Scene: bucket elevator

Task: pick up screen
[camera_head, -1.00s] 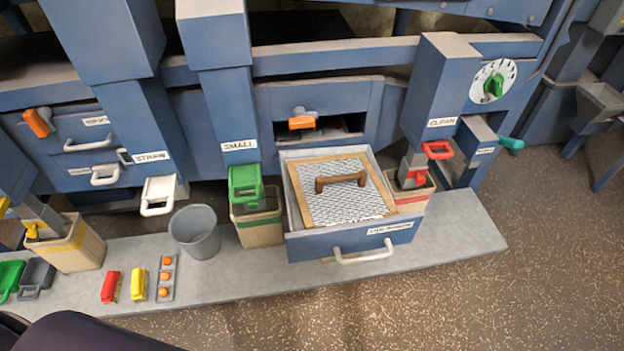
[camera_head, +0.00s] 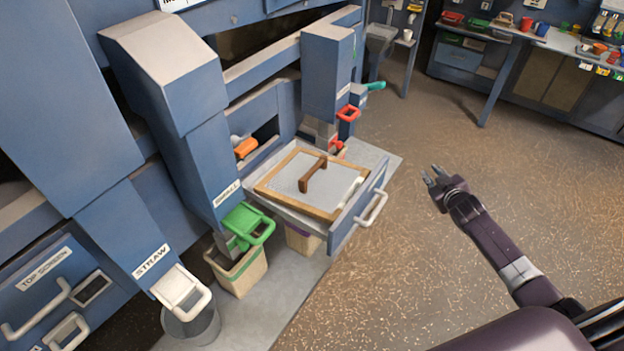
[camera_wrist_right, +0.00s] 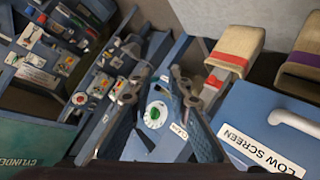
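The screen (camera_head: 340,180) is a light mesh panel in a wooden frame with a brown bar handle (camera_head: 313,173) across its middle. It lies in an open blue drawer (camera_head: 357,212) with a white pull handle. My right gripper (camera_head: 433,172) is in front of the drawer, to its right in the head view, over bare floor and apart from the screen. In the right wrist view its two fingers (camera_wrist_right: 162,80) are spread with nothing between them. There the drawer front (camera_wrist_right: 238,108) reads LOW SCREEN. The screen is not seen in that view. My left gripper is out of view.
A bin under a green-handled chute (camera_head: 238,270) stands beside the drawer. A grey bucket (camera_head: 192,328) is under the STRAW chute. A red-handled chute (camera_head: 348,113) is behind the drawer. The brown floor (camera_head: 400,270) around my right arm is clear.

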